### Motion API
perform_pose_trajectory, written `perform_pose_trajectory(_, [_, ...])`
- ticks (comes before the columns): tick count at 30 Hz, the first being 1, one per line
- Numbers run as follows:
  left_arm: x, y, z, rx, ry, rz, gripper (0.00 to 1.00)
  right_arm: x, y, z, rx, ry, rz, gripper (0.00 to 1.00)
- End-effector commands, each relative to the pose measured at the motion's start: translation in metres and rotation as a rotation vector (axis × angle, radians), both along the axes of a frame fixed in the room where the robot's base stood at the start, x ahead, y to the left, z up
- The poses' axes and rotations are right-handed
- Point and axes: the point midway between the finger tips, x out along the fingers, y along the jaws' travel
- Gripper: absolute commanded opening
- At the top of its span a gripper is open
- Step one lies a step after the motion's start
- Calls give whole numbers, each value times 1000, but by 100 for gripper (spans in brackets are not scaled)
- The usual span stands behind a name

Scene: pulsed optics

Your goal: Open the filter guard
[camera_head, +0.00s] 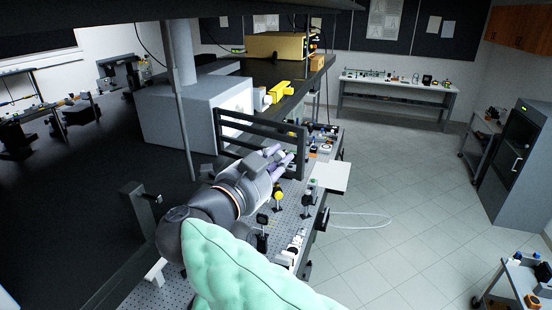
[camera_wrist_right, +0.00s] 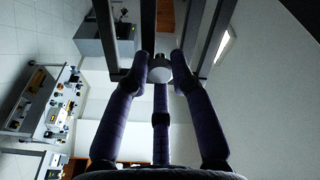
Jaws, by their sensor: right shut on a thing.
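The filter guard (camera_head: 262,127) is a black frame with horizontal bars, standing upright over the perforated optics board in the head view. Its dark bars (camera_wrist_right: 148,25) also show in the wrist view. My right gripper (camera_head: 284,158) is at the guard's right part, in front of the bars. In the head view the fingers mostly hide the knob. My left gripper is in neither view.
A grey box (camera_head: 185,115) stands behind the guard, with a grey post beside it. Small optic mounts (camera_head: 278,196) stand on the perforated board (camera_head: 237,222) near my right arm. A white panel (camera_head: 331,177) juts out at the bench's right edge. The tiled floor (camera_head: 400,220) beyond is largely open.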

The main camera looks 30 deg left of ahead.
Motion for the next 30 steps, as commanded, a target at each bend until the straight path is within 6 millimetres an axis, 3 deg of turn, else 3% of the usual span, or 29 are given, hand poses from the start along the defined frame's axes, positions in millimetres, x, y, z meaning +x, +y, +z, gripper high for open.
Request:
perform_pose_trajectory(4, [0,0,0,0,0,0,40,0,0,0,1,-1,2,0])
perform_pose_trajectory(5, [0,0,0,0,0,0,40,0,0,0,1,-1,2,32])
perform_pose_trajectory(6, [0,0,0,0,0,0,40,0,0,0,1,0,1,44])
perform_pose_trajectory(7, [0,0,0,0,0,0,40,0,0,0,1,0,1,48])
perform_pose_trajectory(20, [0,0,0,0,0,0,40,-6,1,0,1,0,1,48])
perform_pose_trajectory(30, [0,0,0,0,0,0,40,-67,5,0,1,-2,5,48])
